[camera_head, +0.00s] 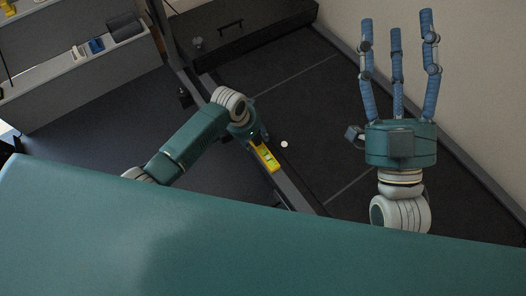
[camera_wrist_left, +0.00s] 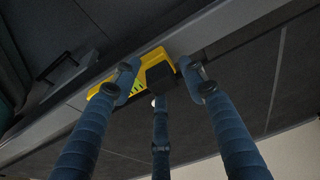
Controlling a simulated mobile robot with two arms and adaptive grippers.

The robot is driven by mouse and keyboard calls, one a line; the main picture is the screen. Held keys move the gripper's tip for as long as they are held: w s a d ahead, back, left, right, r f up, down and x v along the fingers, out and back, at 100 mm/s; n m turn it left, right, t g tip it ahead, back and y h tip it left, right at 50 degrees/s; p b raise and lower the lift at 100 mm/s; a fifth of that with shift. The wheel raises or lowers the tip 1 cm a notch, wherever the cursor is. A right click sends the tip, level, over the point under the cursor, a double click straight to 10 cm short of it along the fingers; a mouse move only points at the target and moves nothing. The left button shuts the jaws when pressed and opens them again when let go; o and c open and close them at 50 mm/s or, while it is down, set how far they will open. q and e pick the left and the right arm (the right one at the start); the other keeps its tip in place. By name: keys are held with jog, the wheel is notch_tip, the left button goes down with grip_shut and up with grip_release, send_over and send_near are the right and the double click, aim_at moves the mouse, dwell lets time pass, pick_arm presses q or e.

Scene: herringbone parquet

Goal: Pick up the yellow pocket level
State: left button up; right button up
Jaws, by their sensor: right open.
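The yellow pocket level (camera_head: 265,157) shows in the head view just below the end of my left arm, over a long grey beam. In the left wrist view the yellow level (camera_wrist_left: 143,72) lies between and behind the fingertips, with a dark block over its middle. My left gripper (camera_wrist_left: 158,78) has two blue fingers on either side of the level and a third below it. Whether the fingers touch or clamp it cannot be told. In the head view my left fingers are mostly hidden. My right gripper (camera_head: 397,35) is open and empty, fingers pointing up, well right of the level.
The grey beam (camera_head: 290,190) runs diagonally beside a dark panelled surface (camera_head: 320,120). A small white round thing (camera_head: 284,144) lies right of the level. A grey shelf (camera_head: 60,72) with small items stands at upper left.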

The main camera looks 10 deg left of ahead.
pick_arm(q)
grip_shut()
